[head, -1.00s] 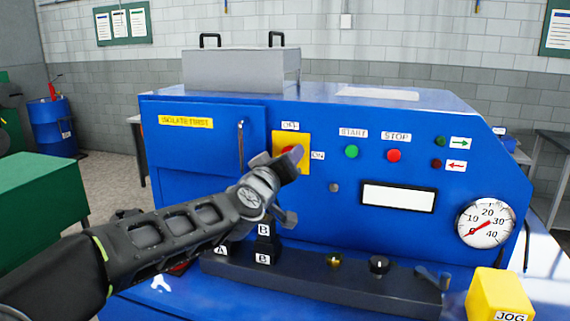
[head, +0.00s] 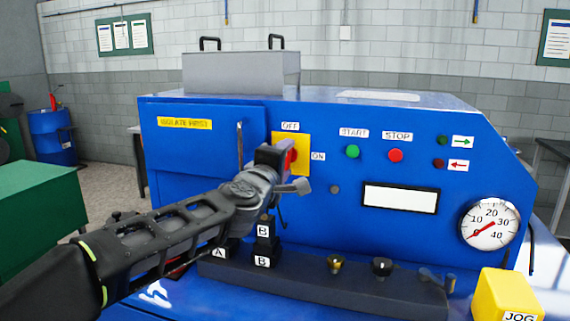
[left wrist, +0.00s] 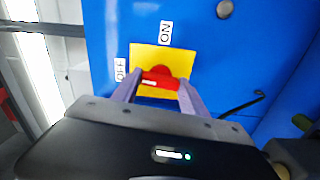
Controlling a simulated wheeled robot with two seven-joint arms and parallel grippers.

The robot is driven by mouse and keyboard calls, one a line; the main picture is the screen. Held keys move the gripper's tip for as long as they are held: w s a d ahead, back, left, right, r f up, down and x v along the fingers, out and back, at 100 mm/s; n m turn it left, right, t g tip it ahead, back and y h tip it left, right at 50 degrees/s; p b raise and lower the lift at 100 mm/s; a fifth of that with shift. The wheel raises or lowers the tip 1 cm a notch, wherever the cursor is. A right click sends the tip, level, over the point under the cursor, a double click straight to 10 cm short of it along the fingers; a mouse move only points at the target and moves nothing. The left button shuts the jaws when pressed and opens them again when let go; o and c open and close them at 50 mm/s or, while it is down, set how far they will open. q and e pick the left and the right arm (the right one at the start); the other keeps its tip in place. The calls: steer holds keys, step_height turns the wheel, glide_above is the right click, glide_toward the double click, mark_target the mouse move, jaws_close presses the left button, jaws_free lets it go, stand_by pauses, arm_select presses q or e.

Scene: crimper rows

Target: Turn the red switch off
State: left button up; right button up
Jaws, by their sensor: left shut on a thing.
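The red switch (head: 292,158) sits on a yellow plate (head: 305,155) on the blue machine's front, with an OFF label above and an ON label to the right. In the left wrist view the red switch handle (left wrist: 160,78) lies between the fingers of my left gripper (left wrist: 158,85), which is shut on it. The handle runs roughly sideways there, its white mark at the end towards the OFF label. In the head view my left gripper (head: 279,158) hides part of the plate and switch. My right gripper is not in view.
Green START (head: 352,151) and red STOP (head: 395,155) buttons are to the right of the switch. Below, a dark bar (head: 320,283) carries lettered blocks and knobs. A vertical door handle (head: 240,145) stands close left of the plate. A yellow JOG block (head: 506,294) is at lower right.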

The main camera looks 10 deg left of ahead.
arm_select(q)
steer(key=shift+n, duration=0.6)
steer(key=o, duration=1.4)
steer(key=shift+s, duration=0.1)
steer(key=s, duration=0.7)
steer(key=shift+s+a+b, duration=0.25)
steer(key=shift+s+b, duration=0.05)
steer(key=shift+b, duration=0.1)
